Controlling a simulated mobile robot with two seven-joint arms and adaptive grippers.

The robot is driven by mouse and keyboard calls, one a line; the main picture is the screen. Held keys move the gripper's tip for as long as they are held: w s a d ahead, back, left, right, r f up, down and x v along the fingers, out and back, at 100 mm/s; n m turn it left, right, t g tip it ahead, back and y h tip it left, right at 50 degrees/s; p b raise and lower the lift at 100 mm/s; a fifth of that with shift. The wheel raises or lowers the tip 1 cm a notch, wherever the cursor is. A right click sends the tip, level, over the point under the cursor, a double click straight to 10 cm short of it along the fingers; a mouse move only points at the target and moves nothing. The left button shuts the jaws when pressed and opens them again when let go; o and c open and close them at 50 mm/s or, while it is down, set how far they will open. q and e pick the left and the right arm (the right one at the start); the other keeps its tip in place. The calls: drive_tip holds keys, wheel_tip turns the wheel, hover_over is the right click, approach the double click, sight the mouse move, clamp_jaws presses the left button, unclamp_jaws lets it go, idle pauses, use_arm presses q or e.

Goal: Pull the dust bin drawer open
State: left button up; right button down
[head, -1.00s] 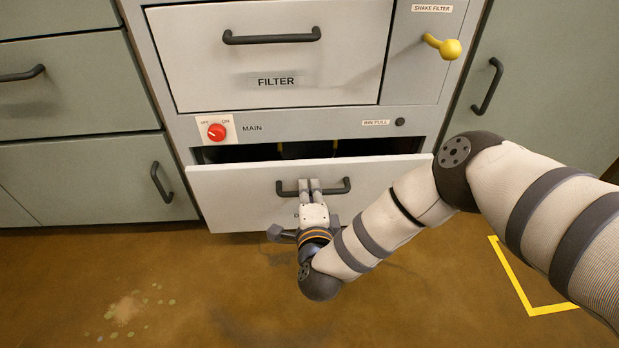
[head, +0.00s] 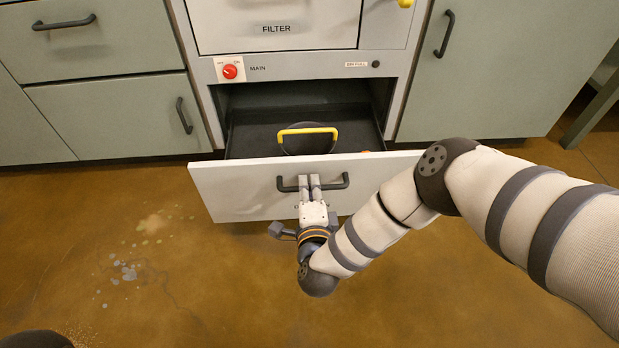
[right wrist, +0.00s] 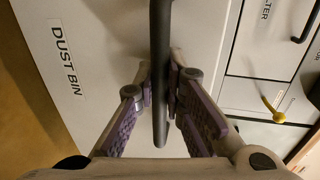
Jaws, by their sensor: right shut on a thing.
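The dust bin drawer (head: 235,192) has a white front and is pulled partly out of the grey cabinet. Its dark inside shows, with a round dark bin (head: 309,146) with a yellow handle (head: 308,130) in it. My right gripper (head: 309,183) is shut on the drawer's black bar handle (head: 335,183). In the right wrist view the fingers (right wrist: 160,95) close on both sides of the bar, beside the label DUST BIN (right wrist: 67,60). In the head view my arm mostly hides that label. My left gripper is not in view.
The filter drawer (head: 276,12) above is closed. A red main switch (head: 230,71) is on the panel between. Green cabinets stand on the left (head: 110,105) and right (head: 490,90). The brown floor (head: 130,290) in front is clear, with pale powder spots at left.

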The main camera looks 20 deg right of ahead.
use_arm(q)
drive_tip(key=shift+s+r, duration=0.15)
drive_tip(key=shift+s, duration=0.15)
use_arm(e)
drive_tip(key=shift+s+a, duration=0.3)
drive_tip(key=shift+s, duration=0.35)
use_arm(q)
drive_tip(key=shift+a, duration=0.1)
use_arm(e)
drive_tip(key=c, duration=1.9)
unclamp_jaws()
drive_tip(key=v, duration=1.2)
